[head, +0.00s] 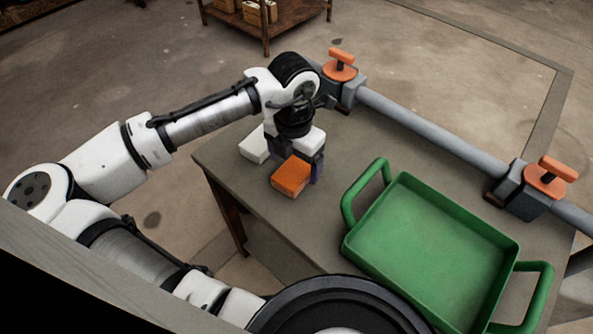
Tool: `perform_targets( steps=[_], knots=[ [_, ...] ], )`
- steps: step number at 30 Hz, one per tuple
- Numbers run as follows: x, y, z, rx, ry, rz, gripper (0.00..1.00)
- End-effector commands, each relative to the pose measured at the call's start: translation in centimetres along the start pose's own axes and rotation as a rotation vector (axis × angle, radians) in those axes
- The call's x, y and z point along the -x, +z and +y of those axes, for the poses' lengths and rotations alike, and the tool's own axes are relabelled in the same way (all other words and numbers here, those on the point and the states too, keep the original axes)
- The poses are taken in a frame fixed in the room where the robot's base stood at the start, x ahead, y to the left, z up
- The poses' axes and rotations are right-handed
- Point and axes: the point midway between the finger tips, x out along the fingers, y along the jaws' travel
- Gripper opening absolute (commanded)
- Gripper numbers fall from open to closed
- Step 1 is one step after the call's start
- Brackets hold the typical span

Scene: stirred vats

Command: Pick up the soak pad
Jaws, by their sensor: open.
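An orange block with a paler lower side (291,176) lies flat on the grey-brown table near its left end; it looks like the soak pad, though no label shows. A white block (254,146) lies just behind and left of it. My gripper (297,163) points down over the orange block, with its jaws open. One dark finger shows close beside the block's right side. The other finger is mostly hidden behind the block and the hand, so I cannot tell whether either one touches it.
A green tray (402,180) with two raised handles stands empty on the table at right. A grey pipe (430,125) with two orange-handled valves (340,62) (546,177) runs along the table's far side. A wooden shelf (265,25) stands farther back. Bare tabletop separates the blocks from the tray.

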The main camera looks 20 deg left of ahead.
Motion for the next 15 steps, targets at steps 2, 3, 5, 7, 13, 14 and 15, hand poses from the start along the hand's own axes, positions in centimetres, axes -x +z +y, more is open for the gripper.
perform_targets(
  steps=[2,3,5,7,13,14,15],
  knots=[
    [-1.3,0.0,0.0,0.0,0.001,0.001,0.85],
    [-1.8,0.0,0.0,0.0,0.0,0.001,0.85],
    [-2.3,0.0,0.0,0.0,0.001,0.001,0.85],
    [-2.6,0.0,0.0,0.0,0.001,-0.001,0.85],
    [-2.6,0.0,0.0,0.0,0.001,-0.001,0.85],
    [-2.6,0.0,0.0,0.0,0.001,-0.001,0.83],
    [-2.6,0.0,0.0,0.0,0.001,-0.001,0.78]
  ],
)
